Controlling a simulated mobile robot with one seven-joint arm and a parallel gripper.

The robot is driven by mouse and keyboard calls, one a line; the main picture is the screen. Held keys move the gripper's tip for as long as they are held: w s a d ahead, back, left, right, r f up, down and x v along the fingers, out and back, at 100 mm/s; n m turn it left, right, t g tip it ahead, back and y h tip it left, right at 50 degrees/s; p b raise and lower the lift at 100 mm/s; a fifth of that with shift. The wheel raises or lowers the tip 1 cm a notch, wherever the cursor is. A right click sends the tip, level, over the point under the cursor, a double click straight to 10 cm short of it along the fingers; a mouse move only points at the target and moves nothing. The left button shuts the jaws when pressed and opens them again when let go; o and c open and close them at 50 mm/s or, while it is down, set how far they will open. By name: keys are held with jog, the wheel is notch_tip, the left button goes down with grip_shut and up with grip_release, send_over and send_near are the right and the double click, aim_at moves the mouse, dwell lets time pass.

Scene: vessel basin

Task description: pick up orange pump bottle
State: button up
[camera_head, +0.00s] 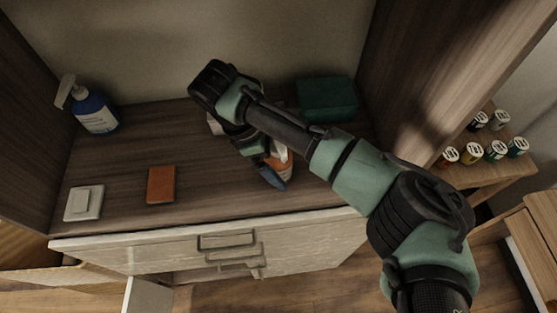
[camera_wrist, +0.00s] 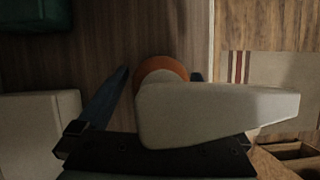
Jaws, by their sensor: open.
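The orange pump bottle (camera_head: 284,160) stands on the wooden counter, largely hidden by my arm and gripper in the head view. In the wrist view, its large white pump head (camera_wrist: 215,112) points right, with part of the orange body (camera_wrist: 163,68) showing behind it. My gripper (camera_head: 268,172) is open at the bottle. In the wrist view, one dark finger lies left of the bottle, and only a small bit of the other shows at its right, behind the pump head. I cannot tell whether either finger touches it.
A green box (camera_head: 326,98) stands at the back right. A blue pump bottle (camera_head: 95,110) is at the left. An orange-brown block (camera_head: 161,184) and a white switch-like plate (camera_head: 84,203) lie at the front left. A pale box (camera_wrist: 40,130) is close beside my gripper.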

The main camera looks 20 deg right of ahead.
jog(key=c, duration=1.6)
